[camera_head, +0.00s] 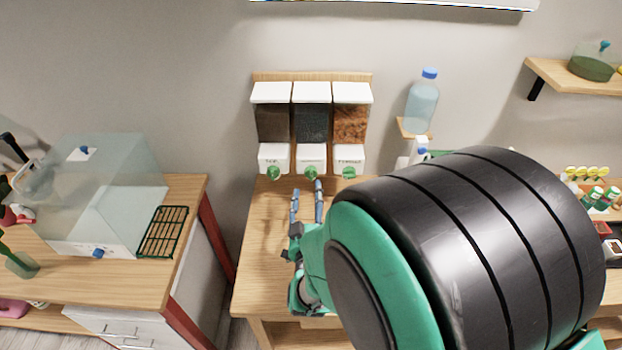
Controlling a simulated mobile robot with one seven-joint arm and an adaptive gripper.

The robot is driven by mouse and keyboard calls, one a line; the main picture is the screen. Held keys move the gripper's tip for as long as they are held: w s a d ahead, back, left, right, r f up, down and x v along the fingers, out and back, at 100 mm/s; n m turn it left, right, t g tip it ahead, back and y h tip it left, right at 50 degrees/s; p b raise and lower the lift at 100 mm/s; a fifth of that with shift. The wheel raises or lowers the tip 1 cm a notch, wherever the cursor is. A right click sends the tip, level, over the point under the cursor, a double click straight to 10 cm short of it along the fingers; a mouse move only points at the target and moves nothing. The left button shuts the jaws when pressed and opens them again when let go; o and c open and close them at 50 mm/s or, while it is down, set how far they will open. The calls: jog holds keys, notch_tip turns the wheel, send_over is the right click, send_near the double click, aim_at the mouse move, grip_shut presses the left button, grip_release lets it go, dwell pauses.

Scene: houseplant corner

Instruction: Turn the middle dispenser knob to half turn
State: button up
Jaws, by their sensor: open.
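Three dispensers with white lids and clear fronts hang side by side on a wooden board against the wall. The middle dispenser (312,121) holds dark grain and has a green knob (311,173) at its lower front. The left dispenser (272,122) holds dark soil-like fill, with its own green knob (273,174). The right dispenser (351,123) holds brown chips, with a green knob (349,172). My gripper (307,190) is open, its two blue-grey fingers pointing toward the dispensers, just below and in front of the middle knob. No contact with the knob is clear.
The dispensers stand above a wooden table (262,240). A clear bottle (422,104) with a blue cap sits on a small shelf at right. A clear box (110,190) and green rack (164,231) rest on the left bench. My large arm link hides much of the table's right side.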

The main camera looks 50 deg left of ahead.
aim_at(311, 176)
jog(key=b+x, duration=0.1)
jog(key=x, duration=0.6)
jog(key=shift+w+a+f, duration=0.1)
jog(key=shift+w+a, duration=0.15)
jog(key=shift+w, duration=0.05)
jog(key=c, duration=1.1)
jog(key=shift+c, duration=0.2)
